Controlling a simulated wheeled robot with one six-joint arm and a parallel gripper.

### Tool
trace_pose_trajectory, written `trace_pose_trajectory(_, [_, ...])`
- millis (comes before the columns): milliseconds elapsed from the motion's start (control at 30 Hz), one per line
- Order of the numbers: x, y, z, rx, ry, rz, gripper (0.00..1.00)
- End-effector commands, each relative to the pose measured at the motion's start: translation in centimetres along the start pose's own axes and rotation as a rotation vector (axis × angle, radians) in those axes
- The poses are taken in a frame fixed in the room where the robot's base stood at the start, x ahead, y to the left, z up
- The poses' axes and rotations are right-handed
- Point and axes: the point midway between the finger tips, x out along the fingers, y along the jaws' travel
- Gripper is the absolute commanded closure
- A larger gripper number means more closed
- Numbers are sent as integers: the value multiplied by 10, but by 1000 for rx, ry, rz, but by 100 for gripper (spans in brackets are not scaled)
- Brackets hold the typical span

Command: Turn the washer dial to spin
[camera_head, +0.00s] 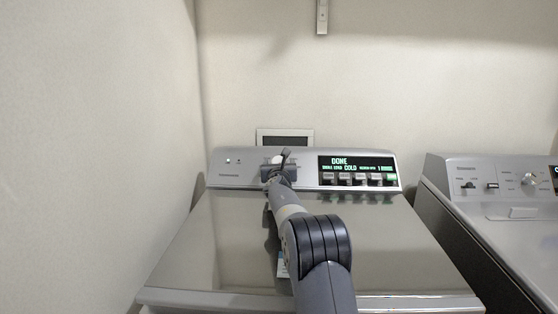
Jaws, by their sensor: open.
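The washer (350,240) is a silver top-loader with its lid shut. Its control panel (240,177) runs along the back. The dial (277,160) is a pale knob on the panel, mostly hidden behind my gripper. My gripper (280,158) is open and right at the dial, its fingers in front of or around it; I cannot tell whether they touch it. The display (357,162) right of the dial reads "DONE" and "COLD" in green-white letters. The dial's pointer position is hidden.
A row of buttons (358,179) sits under the display, close to the right of my gripper. A second machine (490,225) with its own knobs stands at the right. A wall (90,130) is close on the left. A small framed plate (285,137) is behind the panel.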

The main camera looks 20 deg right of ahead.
Motion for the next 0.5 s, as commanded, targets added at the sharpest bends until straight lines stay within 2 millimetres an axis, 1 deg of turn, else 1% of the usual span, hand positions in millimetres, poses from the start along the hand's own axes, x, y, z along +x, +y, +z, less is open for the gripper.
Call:
trace_pose_trajectory(367, [3, 0, 0, 1, 0, 0, 31])
trace_pose_trajectory(500, [3, 0, 0, 1, 0, 0, 42])
